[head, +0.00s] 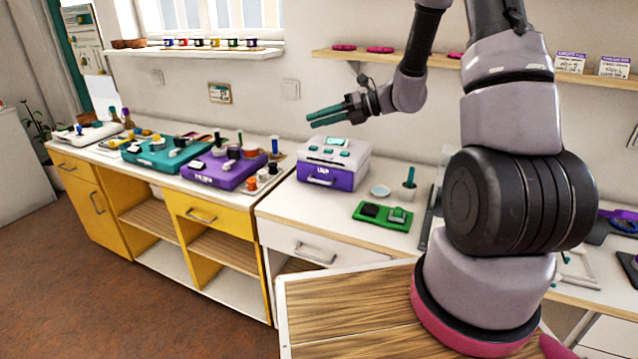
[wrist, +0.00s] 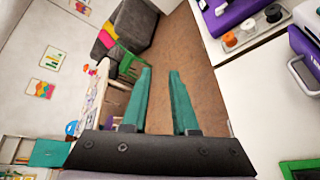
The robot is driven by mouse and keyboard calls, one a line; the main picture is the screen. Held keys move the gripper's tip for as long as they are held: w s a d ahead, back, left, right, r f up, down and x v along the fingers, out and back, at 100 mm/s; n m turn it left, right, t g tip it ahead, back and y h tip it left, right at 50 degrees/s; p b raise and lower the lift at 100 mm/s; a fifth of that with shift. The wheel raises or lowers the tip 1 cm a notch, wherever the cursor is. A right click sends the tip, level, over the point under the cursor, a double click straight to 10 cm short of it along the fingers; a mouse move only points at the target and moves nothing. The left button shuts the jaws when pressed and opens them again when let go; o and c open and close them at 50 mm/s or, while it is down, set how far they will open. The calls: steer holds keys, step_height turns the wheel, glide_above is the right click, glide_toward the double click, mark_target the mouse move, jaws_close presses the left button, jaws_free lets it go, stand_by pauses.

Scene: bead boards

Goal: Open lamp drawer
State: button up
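A white and purple box (head: 345,152) marked with a word that looks like "LAMP" stands on the white counter. Its purple front drawer (head: 343,183) has a grey handle (head: 321,181) and looks closed. The drawer's handle (wrist: 303,75) also appears at the right edge of the wrist view, cut off by the frame. My gripper (head: 311,120) is in the air above the box, its teal fingers pointing left. In the wrist view my gripper (wrist: 160,73) has its fingers apart with nothing between them.
A purple board (head: 222,172) and a teal board (head: 160,156) lie left of the box. A green board (head: 383,216) and a small round dish (head: 380,190) are to its right. A shelf (head: 430,62) runs along the wall. A wooden surface (head: 350,310) is in front.

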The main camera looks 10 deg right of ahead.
steer(key=w+d+f+m+t, duration=0.35)
steer(key=w+f+m, duration=0.25)
steer(key=f+m, duration=0.5)
steer(key=m+t+h, duration=0.4)
steer(key=m+t, duration=0.1)
steer(key=m, duration=0.5)
glide_toward(319, 181)
steer(key=x, duration=1)
steer(key=shift+w+f, duration=0.2)
steer(key=shift+f, duration=0.05)
jaws_close()
steer(key=shift+s, duration=0.15)
